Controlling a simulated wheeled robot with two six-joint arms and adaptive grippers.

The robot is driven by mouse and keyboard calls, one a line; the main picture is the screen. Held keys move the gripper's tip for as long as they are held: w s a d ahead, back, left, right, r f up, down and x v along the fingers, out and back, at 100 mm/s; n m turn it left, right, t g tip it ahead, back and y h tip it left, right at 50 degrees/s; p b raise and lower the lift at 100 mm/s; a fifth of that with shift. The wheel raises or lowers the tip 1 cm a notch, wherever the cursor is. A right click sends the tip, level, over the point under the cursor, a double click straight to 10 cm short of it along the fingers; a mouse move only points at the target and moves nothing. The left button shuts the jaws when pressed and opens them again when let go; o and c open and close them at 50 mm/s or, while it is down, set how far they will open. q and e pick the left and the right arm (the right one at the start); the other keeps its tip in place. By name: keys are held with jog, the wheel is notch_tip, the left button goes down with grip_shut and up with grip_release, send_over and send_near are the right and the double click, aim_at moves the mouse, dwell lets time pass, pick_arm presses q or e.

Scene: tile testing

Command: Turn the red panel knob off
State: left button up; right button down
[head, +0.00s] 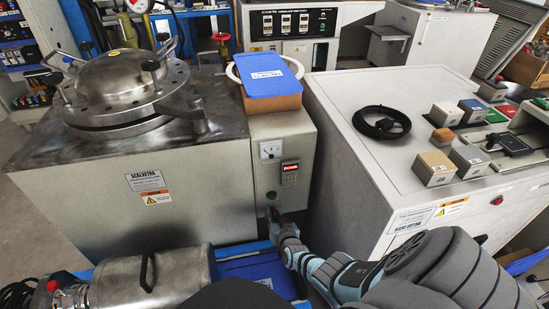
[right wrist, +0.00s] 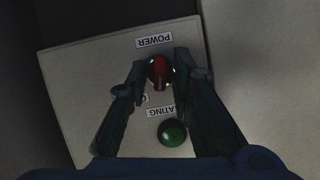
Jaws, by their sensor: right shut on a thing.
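The red panel knob (right wrist: 159,71) shows in the right wrist view, on a pale panel (right wrist: 85,70) under an upside-down "POWER" label (right wrist: 154,42). My right gripper (right wrist: 160,74) has one finger on each side of the knob and is shut on it. In the head view my right gripper (head: 276,216) is at the lower front of the grey control box (head: 285,135); the knob is mostly hidden there. My left gripper is not in view.
A green button (right wrist: 172,133) sits near the knob between my fingers. A steel autoclave with a domed lid (head: 122,75) stands left. A white cabinet (head: 350,150) with a black cable coil (head: 382,122) and several tile blocks stands close on the right.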

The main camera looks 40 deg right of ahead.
jog(key=shift+w+n+g+h, duration=0.1)
jog(key=shift+n+g+h, duration=0.2)
jog(key=shift+n, duration=0.3)
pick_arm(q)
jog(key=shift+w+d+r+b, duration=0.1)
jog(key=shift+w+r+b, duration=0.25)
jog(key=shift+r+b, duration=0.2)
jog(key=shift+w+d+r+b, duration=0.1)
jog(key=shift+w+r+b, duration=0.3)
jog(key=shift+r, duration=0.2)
pick_arm(e)
jog(key=shift+a+n+g+h, duration=0.15)
jog(key=shift+n+g+h, duration=0.1)
jog(key=shift+n+h, duration=0.7)
jog(key=shift+a+n+g+h, duration=0.1)
jog(key=shift+n+g+h, duration=0.15)
jog(key=shift+n+h, duration=0.7)
jog(key=shift+n+y, duration=0.3)
jog(key=c, duration=1.7)
grip_release()
